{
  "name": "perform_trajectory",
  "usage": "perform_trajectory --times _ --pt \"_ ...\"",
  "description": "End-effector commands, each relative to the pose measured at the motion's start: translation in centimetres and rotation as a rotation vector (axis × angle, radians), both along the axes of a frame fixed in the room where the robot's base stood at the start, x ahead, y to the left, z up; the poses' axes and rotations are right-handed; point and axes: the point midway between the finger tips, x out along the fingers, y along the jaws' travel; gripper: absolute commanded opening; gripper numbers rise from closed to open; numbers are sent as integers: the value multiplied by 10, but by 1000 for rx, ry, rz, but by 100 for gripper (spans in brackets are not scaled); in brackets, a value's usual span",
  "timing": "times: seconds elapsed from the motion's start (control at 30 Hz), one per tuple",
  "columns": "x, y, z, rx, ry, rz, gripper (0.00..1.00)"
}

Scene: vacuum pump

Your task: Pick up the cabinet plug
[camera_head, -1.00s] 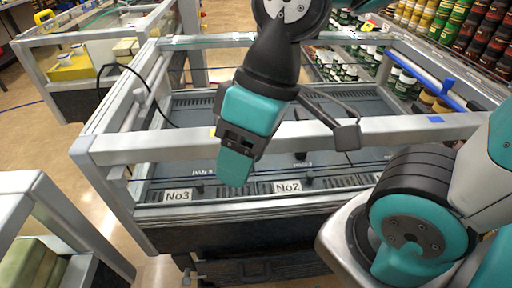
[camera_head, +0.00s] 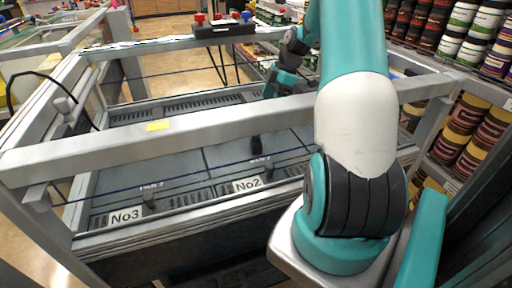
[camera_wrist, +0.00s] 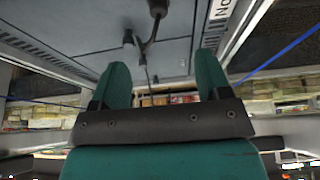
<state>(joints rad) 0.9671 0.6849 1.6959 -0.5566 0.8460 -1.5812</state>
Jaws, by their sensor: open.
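My gripper (camera_head: 278,86) is beyond the front rail of the metal frame in the head view, partly hidden behind my arm. In the wrist view its two teal fingers (camera_wrist: 160,75) stand wide apart with nothing between them. A black plug-like piece with a curved stem (camera_wrist: 157,10) shows at the top of the wrist view, beyond the fingertips and apart from them. A dark upright piece (camera_head: 257,146) on the grey panel near the No2 label may be the same thing; I cannot tell for sure that it is the cabinet plug.
The metal frame's front rail (camera_head: 180,138) crosses before the grey cabinet top. Labels No3 (camera_head: 126,217) and No2 (camera_head: 247,184) mark its front edge. A black cable (camera_head: 50,78) loops at the left post. Shelves of jars (camera_head: 470,135) stand at the right.

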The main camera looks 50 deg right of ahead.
Motion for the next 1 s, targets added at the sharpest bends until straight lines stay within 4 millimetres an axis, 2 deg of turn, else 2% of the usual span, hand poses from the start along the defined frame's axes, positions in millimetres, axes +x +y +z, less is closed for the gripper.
perform_trajectory --times 0.4,0.5,0.77,1.0 --pt "17 30 -82 4 3 4 70" --pt "20 34 -96 3 3 3 70" --pt "25 40 -115 2 2 2 70" --pt "33 50 -148 1 2 2 70"
